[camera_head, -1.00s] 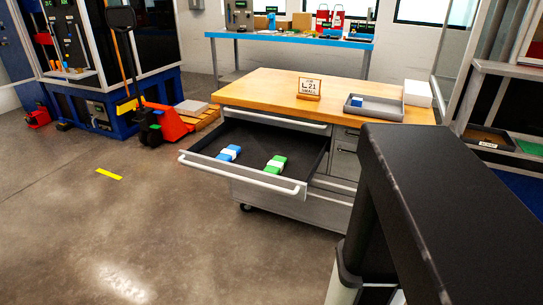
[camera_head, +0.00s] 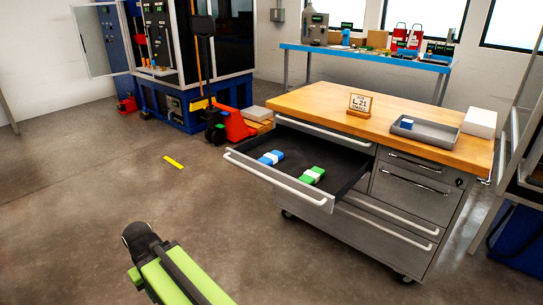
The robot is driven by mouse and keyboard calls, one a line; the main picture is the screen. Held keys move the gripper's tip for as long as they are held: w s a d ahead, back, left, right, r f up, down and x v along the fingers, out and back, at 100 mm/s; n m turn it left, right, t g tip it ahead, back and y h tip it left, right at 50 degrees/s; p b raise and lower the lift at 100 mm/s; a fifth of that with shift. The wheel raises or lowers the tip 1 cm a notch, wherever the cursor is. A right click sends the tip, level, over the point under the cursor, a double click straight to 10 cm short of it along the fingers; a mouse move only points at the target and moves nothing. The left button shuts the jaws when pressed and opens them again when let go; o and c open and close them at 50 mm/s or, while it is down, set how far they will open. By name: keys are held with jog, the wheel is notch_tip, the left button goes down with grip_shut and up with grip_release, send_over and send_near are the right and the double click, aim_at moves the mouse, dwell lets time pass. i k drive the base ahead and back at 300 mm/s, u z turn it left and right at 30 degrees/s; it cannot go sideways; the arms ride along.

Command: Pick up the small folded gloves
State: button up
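Two folded bundles lie in the open top drawer (camera_head: 335,160) of a wood-topped workbench, in the head view. One is a blue bundle (camera_head: 266,160) with a white band, on the left. The other is a green bundle (camera_head: 307,178) with a white band, to its right and nearer the drawer front. They look like folded gloves, lying flat and a little apart. I cannot tell from any marking which is small. My gripper is not in view; only a green and black part of my arm shows at the bottom left, well short of the drawer.
On the wooden benchtop (camera_head: 320,102) stand a small sign (camera_head: 359,104), a grey tray (camera_head: 436,133) with a small blue and white item, and a white box (camera_head: 480,122). A red pallet jack (camera_head: 231,125) stands behind left. The floor left of the drawer is clear.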

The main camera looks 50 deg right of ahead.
aim_at(269, 158)
jog(key=z, duration=0.35)
jog(key=i, duration=1.75)
jog(key=z, duration=0.15)
